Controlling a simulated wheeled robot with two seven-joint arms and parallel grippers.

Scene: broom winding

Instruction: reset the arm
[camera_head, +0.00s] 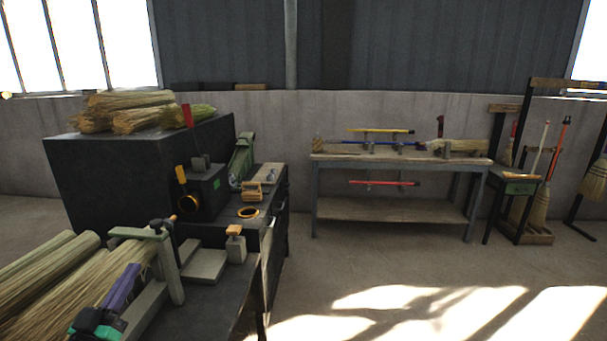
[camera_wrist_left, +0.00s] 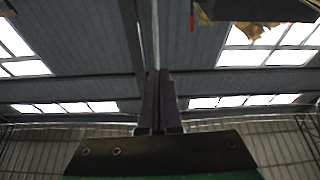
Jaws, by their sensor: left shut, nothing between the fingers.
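My left gripper (camera_head: 134,268) is at the lower left of the head view, with purple fingers and a green and black body. It points up and away, in front of the grey-green clamp frame on the near bench. In the left wrist view its dark fingers (camera_wrist_left: 158,76) are together with nothing between them. That view looks up at roof panels and bright windows. My right gripper is in neither view.
Straw bundles (camera_head: 50,272) lie left of my gripper. The clamp frame (camera_head: 176,268) stands beside it. A black machine (camera_head: 115,180) carries more straw (camera_head: 130,112). A wooden workbench (camera_head: 395,213) with broom handles stands at the back. The floor (camera_head: 400,275) between is clear.

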